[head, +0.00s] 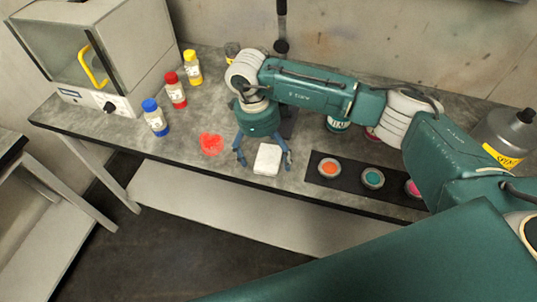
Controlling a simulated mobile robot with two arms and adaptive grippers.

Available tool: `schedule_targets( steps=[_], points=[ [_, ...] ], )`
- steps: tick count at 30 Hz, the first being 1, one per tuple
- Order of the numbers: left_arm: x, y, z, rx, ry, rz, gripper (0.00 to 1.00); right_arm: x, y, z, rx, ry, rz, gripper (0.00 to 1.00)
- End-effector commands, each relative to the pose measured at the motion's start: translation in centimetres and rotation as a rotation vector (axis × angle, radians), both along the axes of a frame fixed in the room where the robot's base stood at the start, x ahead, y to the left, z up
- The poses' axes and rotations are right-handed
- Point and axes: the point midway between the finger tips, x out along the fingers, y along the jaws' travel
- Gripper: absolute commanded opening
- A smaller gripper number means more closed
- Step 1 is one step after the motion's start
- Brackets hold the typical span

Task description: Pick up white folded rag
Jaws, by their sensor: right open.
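The white folded rag (267,159) lies flat on the grey workbench, near its front edge. My right gripper (263,160) is above it, pointing down, with its fingers spread open. One finger is at the left side of the rag and the other at its right side. I cannot tell whether the fingers touch the rag or the bench. My left gripper is not in view.
A red spill or rag (211,143) lies left of the gripper. Blue (155,118), red (175,91) and yellow (193,68) capped bottles stand further left, beside a white cabinet (105,50). A black mat (345,186) with round colored tins lies right.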

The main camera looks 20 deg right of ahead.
Motion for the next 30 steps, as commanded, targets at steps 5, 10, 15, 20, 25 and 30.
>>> schedule_targets(
  steps=[5, 10, 15, 20, 25, 30],
  points=[
    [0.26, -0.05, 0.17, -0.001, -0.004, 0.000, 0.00, -0.05, -0.07, -0.57, 0.001, 0.000, 0.000, 0.96],
    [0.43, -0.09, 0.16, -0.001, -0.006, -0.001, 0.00, -0.05, -0.07, -0.55, 0.001, 0.000, 0.000, 0.86],
    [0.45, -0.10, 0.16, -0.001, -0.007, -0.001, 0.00, -0.05, -0.07, -0.53, 0.001, 0.000, 0.000, 0.52],
    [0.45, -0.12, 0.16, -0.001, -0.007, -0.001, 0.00, -0.06, -0.06, -0.54, 0.000, 0.001, 0.000, 0.46],
    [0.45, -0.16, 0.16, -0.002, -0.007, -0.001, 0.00, -0.07, -0.06, -0.53, 0.000, 0.001, 0.000, 0.46],
    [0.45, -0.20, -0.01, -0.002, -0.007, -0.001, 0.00, -0.01, -0.05, -0.13, 0.001, 0.000, 0.000, 0.46]
  ],
)
